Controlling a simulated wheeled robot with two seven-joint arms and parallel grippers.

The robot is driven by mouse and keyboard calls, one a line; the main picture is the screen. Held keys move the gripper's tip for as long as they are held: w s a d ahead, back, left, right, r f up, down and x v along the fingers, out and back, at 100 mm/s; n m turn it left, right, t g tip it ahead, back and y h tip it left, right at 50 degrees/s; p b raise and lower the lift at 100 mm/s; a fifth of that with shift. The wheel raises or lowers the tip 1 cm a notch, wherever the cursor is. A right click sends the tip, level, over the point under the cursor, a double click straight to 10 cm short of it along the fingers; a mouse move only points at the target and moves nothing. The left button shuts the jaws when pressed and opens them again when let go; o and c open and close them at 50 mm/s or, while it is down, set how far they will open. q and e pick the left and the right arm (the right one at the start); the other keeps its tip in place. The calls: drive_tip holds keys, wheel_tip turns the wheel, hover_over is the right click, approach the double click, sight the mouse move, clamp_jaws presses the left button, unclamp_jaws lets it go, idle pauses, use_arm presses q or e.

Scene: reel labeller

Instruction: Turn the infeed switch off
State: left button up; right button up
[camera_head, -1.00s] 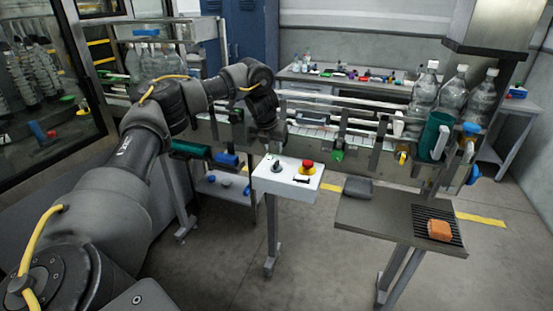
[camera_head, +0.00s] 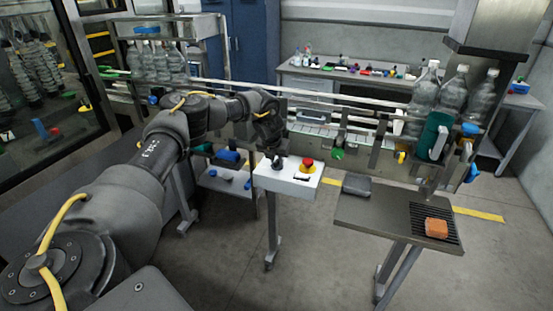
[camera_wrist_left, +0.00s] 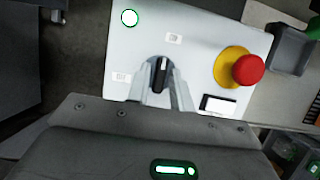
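The infeed switch (camera_wrist_left: 161,74) is a black rotary knob on a white control box (camera_head: 289,181). In the left wrist view its narrow grip points nearly straight up the picture, with a pale mark near its tip. Small printed labels sit above right and left of it. My left gripper (camera_head: 278,163) is over the switch in the head view, largely covering it. In the left wrist view my left gripper's fingers (camera_wrist_left: 162,82) stand on either side of the knob, apart, with dark knob showing between them. Contact cannot be made out. My right gripper is in neither view.
A red emergency button (camera_wrist_left: 248,69) on a yellow base is close to the right of the switch. A green-ringed lamp (camera_wrist_left: 130,18) is at the upper left. A conveyor with bottles (camera_head: 452,92) runs behind; a side table (camera_head: 385,213) stands right.

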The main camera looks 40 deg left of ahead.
use_arm(q)
clamp_jaws()
